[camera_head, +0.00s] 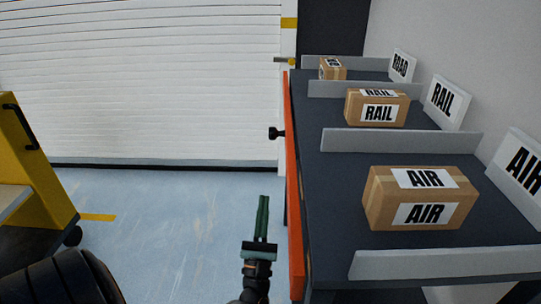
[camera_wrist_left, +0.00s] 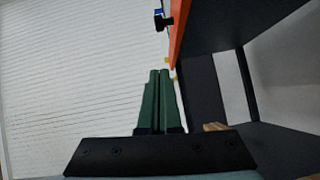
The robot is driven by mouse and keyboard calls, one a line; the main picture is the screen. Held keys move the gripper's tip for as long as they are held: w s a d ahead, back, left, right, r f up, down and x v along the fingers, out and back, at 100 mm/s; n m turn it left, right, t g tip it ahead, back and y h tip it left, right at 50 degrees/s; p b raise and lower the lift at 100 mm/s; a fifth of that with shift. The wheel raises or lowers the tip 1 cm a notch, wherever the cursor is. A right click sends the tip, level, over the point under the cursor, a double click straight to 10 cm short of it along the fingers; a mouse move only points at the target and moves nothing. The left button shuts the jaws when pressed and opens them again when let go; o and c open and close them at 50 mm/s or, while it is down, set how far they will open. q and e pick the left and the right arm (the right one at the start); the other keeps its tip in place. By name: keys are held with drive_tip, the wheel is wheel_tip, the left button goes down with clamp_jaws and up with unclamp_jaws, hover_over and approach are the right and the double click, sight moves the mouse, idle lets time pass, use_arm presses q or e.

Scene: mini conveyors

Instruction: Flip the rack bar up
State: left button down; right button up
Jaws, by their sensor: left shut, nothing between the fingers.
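The orange rack bar (camera_head: 294,190) runs along the left edge of the dark conveyor table. A black knob (camera_head: 276,133) sticks out from its left side. In the left wrist view the orange bar (camera_wrist_left: 180,38) is at the top, with the black knob (camera_wrist_left: 163,22) at its left. My left gripper (camera_head: 263,212) is shut and empty, with green fingers pressed together. It is just left of the bar's near part, apart from the knob. In the left wrist view the green fingers (camera_wrist_left: 159,82) point up the picture, below the knob. My right gripper is not in view.
The conveyor table (camera_head: 330,225) holds cardboard boxes marked AIR (camera_head: 420,198), RAIL (camera_head: 377,108) and a third one (camera_head: 332,68), between grey dividers (camera_head: 400,140). A yellow cart (camera_head: 45,170) stands at the left. The floor (camera_head: 165,215) between cart and table is clear, before a white shutter (camera_head: 140,80).

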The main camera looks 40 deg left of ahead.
sight(280, 133)
use_arm(q)
drive_tip(key=s+d+r+x, duration=0.1)
drive_tip(key=r+x, duration=0.1)
drive_tip(key=x, duration=1)
drive_tip(key=shift+w+r, duration=0.25)
drive_tip(key=shift+r, duration=0.15)
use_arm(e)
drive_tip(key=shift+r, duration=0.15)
use_arm(q)
wheel_tip(280, 133, up, 8)
drive_tip(key=p, duration=0.5)
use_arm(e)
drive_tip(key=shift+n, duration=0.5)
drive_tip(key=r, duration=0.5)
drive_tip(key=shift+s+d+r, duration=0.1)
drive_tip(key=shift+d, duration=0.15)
